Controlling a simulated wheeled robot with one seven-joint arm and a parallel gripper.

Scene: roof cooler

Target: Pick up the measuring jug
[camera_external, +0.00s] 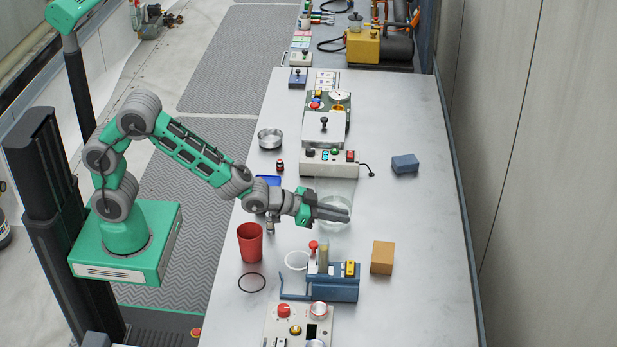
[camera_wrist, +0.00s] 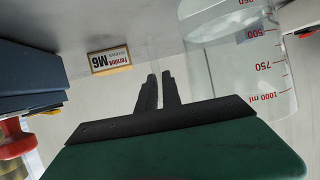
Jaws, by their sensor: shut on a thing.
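The measuring jug (camera_external: 337,203) is clear and see-through, on or just above the grey bench beyond my wrist. In the wrist view the jug (camera_wrist: 240,65) fills the right side, with red marks of 500, 750 and 1000 ml. My gripper (camera_external: 345,214) reaches across the jug in the outside view. In the wrist view its dark fingers (camera_wrist: 160,80) are close together, left of the jug's wall, shut on a faint clear part that looks like its handle. The grip itself is hard to see. I cannot tell whether the jug's base touches the bench.
A blue fixture (camera_external: 335,285) with a red knob stands in front of the gripper. A red cup (camera_external: 250,242) is to the left, a tan box (camera_external: 382,258) to the right. A white instrument (camera_external: 330,162) stands behind. The bench's right side is mostly clear around a blue block (camera_external: 405,164).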

